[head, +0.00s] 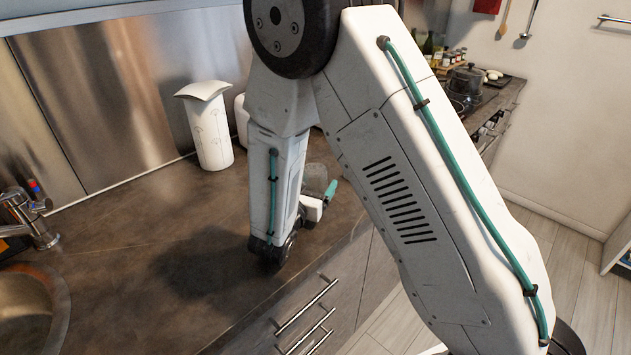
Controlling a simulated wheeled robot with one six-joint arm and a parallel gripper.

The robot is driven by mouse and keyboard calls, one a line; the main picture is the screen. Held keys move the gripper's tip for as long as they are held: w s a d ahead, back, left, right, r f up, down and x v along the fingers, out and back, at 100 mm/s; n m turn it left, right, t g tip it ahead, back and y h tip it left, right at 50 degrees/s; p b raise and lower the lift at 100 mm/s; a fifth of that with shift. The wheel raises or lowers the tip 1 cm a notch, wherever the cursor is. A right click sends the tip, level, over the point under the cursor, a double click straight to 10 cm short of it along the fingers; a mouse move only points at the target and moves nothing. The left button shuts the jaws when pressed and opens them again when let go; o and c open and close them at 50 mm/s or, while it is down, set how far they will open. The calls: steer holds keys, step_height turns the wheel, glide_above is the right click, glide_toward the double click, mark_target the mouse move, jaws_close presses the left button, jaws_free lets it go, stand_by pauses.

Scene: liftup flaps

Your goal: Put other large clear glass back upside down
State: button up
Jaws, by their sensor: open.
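A clear glass (316,174) stands on the dark counter (150,235), just to the right of my forearm. Its left part is hidden behind the arm, and I cannot tell which way up it is. My gripper (324,190) is low over the counter near the front edge, right at the glass. One teal finger shows beside the glass; the other finger is hidden. The gripper is open. I cannot tell whether the glass is between the fingers or touching them.
A white patterned vase (210,125) stands by the metal backsplash, with another white container (241,118) next to it. A sink (30,310) and tap (30,217) are at the left. A dark pot (466,82) sits at the far stove. The counter's middle is clear.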

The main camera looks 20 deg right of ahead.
steer(key=shift+x, duration=0.9)
steer(key=c, duration=1.2)
steer(key=shift+o, duration=0.2)
steer(key=shift+r, duration=0.15)
